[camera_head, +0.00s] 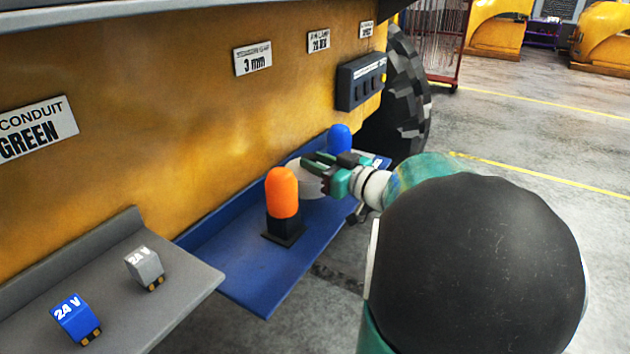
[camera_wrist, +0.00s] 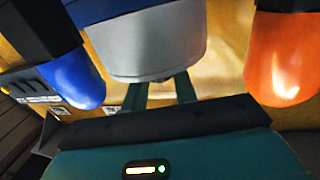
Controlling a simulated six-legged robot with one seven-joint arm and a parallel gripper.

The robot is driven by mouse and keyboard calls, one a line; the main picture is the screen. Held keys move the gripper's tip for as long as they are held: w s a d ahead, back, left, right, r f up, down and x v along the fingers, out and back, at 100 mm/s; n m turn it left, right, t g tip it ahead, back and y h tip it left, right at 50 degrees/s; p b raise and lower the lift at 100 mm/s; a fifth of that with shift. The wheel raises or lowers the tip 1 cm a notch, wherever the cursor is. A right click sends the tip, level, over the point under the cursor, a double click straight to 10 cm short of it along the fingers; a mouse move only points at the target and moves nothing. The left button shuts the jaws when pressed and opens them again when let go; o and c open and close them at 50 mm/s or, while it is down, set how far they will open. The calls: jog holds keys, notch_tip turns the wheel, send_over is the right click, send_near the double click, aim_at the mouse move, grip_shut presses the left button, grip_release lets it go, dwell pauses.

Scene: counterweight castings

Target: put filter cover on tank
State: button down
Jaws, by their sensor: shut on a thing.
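A pale grey rounded piece (camera_head: 313,181), perhaps the filter cover, is at my gripper's fingers, between an orange dome (camera_head: 282,192) and a blue dome (camera_head: 339,138). My gripper (camera_head: 318,162) is shut on it, reaching in from the right above the blue shelf (camera_head: 250,268). The wrist picture looks upside down. I cannot identify a separate tank or tell whether the piece is seated.
The orange dome stands close to my gripper on a black base (camera_head: 284,233). A grey shelf (camera_head: 190,285) at left holds a grey 24 V block (camera_head: 144,267) and a blue one (camera_head: 75,317). A yellow panel (camera_head: 150,150) rises behind. The blue shelf's front is clear.

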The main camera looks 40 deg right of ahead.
aim_at(319, 179)
jog(key=shift+s+f, duration=0.2)
jog(key=shift+f, duration=1.75)
jog(key=shift+w+f, duration=0.1)
jog(key=c, duration=1.1)
grip_release()
jog(key=shift+f, duration=0.1)
